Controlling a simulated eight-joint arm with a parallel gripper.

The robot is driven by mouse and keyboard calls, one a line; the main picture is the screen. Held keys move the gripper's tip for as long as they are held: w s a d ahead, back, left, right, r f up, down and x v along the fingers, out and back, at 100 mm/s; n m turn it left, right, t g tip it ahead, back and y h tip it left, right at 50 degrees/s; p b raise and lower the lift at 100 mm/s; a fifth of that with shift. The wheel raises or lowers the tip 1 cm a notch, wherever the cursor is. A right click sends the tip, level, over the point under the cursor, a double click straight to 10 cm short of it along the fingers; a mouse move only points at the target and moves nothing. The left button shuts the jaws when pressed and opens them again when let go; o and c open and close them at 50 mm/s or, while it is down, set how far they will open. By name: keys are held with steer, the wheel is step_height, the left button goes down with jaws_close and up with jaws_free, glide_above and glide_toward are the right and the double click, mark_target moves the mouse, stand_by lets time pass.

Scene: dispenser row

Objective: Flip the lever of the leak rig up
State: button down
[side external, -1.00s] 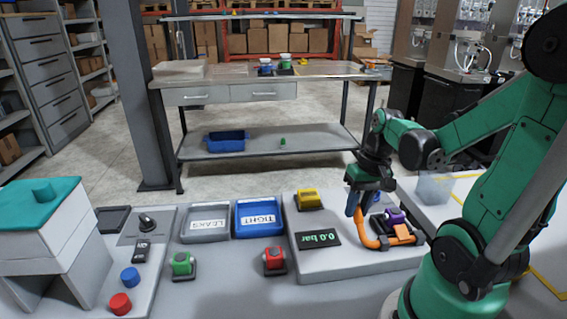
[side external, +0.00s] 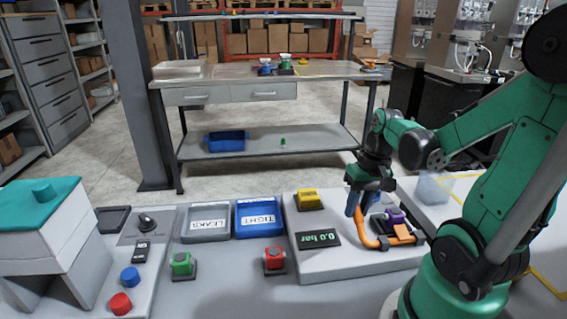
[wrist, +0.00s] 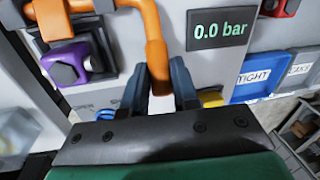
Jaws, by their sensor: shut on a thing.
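The leak rig is a pale grey slab (side external: 332,262) with a black display (side external: 318,238) reading "0.0 bar", which also shows in the wrist view (wrist: 222,24). Its orange lever (side external: 376,242) is a bent bar running from an orange block at the right to my gripper. In the wrist view the lever (wrist: 155,50) ends between my blue-grey fingers. My gripper (side external: 354,206) points down and is shut on the lever's free end; the fingers also show in the wrist view (wrist: 161,88). A purple part (side external: 396,216) sits in a dark holder beside the lever.
A yellow part (side external: 308,199) sits on the slab behind the display. To the left are a blue TIGHT tray (side external: 240,230), a grey LEAKS tray (side external: 190,236), a red part (side external: 274,259) and a green part (side external: 181,263). A clear bin (side external: 434,189) stands right of my gripper.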

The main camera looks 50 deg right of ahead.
steer(key=shift+a+r, duration=0.1)
steer(key=shift+s+a+r+t+h, duration=0.3)
steer(key=shift+s+r+t+h, duration=0.05)
steer(key=shift+t+h, duration=0.35)
steer(key=shift+s+a+r+t+h, duration=0.3)
steer(key=shift+r+t+h, duration=0.05)
steer(key=shift+t+h, duration=0.35)
steer(key=c, duration=0.7)
jaws_free()
steer(key=shift+o, duration=0.2)
steer(key=shift+r, duration=0.1)
step_height(320, 180, up, 20)
